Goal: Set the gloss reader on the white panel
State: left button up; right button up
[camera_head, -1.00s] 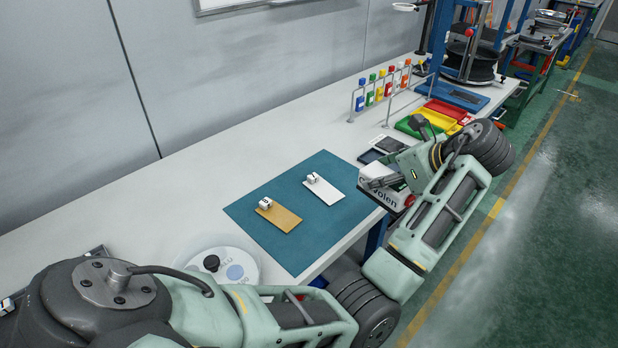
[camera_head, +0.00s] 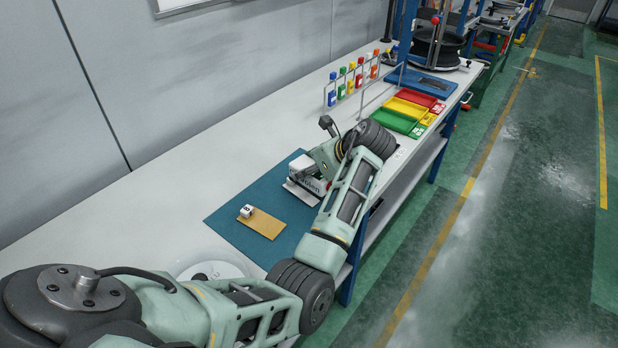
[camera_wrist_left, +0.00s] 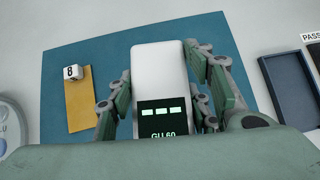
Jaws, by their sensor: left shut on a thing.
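The gloss reader (camera_wrist_left: 160,75) is a white block with a dark display reading "GU 60" in the left wrist view. My left gripper (camera_wrist_left: 158,85) is shut on it, one finger along each side. In the head view the reader (camera_head: 304,172) is over the right part of the teal mat (camera_head: 222,219). The white panel is largely or wholly hidden under the reader and gripper; I cannot tell whether the pale edge below the reader is the panel, nor whether they touch. My right gripper is not in view.
A tan panel (camera_head: 264,225) with a white numbered cube (camera_head: 246,211) lies left of the reader on the mat. A dark blue tray (camera_wrist_left: 289,88) lies right of the mat. Green, yellow and red bins (camera_head: 405,109) and a bottle rack (camera_head: 352,78) stand farther back.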

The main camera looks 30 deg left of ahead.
aim_at(309, 180)
pick_arm(q)
notch_tip(309, 180, down, 3)
jog(key=shift+f+p, duration=0.1)
jog(key=shift+p, duration=0.2)
jog(key=shift+f, duration=0.4)
jog(key=o, duration=1.6)
jog(key=shift+f, duration=0.15)
